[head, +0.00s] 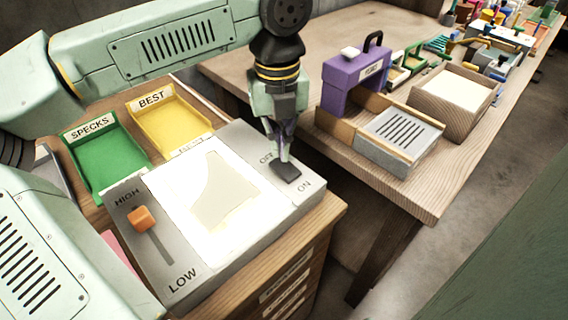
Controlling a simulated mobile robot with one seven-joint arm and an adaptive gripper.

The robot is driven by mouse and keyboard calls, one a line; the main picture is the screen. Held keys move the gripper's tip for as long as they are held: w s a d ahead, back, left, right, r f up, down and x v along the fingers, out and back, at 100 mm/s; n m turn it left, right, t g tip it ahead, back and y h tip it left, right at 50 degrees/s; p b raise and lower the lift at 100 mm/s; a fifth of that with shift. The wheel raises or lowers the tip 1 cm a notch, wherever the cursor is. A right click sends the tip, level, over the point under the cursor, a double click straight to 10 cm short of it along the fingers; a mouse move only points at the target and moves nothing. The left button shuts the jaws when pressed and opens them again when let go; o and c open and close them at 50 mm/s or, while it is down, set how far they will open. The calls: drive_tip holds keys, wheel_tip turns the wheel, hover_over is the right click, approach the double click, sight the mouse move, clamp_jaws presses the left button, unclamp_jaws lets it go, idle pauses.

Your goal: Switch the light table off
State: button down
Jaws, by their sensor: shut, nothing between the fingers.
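The light table (200,258) is a grey box on a wooden cabinet, and its white panel glows brightly. A pale, irregular flat piece (224,192) lies on the lit panel. On the right strip of the box, a dark rocker switch (287,174) sits between the labels OFF, at the far side, and ON, at the near side. My gripper (283,157) points down, shut and empty, with its fingertips right at the far edge of the switch. I cannot tell whether they touch it. The fingers partly hide the strip near the OFF label.
An orange slider (143,219) between HIGH and LOW is on the box's left strip. Green (98,150) and yellow (172,122) trays lie behind. A wooden bench (425,190) to the right holds a purple box (352,84) and a wooden bin (447,110). A gap separates cabinet and bench.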

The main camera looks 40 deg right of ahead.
sight(280, 162)
drive_tip(key=shift+f+b, duration=1.15)
drive_tip(key=shift+f, duration=0.1)
idle(0.5)
drive_tip(key=shift+r+p, duration=2.25)
drive_tip(key=shift+r, duration=1.3)
drive_tip(key=shift+s+f, duration=0.1)
